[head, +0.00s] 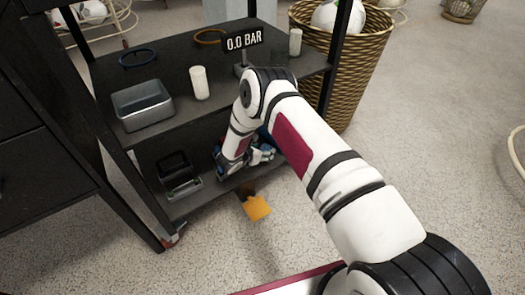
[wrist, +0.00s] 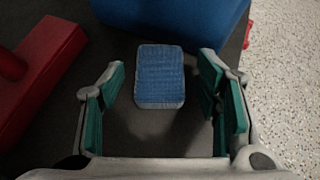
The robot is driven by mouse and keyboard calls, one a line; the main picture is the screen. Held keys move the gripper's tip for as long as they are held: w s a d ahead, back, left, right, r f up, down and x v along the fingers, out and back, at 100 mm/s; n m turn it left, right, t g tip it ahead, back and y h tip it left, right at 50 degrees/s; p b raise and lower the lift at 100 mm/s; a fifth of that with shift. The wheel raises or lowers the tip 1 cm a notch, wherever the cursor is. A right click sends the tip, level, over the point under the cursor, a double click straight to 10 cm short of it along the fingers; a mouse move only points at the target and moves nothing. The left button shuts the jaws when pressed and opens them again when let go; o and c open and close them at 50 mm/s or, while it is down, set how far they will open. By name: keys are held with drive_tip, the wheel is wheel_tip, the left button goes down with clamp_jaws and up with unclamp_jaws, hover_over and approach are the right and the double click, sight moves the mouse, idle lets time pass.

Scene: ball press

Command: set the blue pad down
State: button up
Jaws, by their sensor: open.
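The blue pad (wrist: 160,75) is a small textured rectangular block on a dark surface in the wrist view. It lies between the two green-lined fingers of my gripper (head: 262,155), with a visible gap on each side. My gripper is open and touches neither side of the pad that I can see. In the head view my gripper reaches in at the lower shelf level of the black rack. The pad is not discernible there, as my arm covers that area.
A large blue object (wrist: 175,15) stands just beyond the pad, and a red object (wrist: 35,80) lies to the left. The rack's upper shelf (head: 165,75) holds a metal tin (head: 142,105) and white cylinders. A yellow piece (head: 256,207) shows near the lower shelf's front edge.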

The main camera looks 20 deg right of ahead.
drive_tip(key=p+v, duration=0.4)
drive_tip(key=v, duration=0.8)
drive_tip(key=shift+r, duration=0.15)
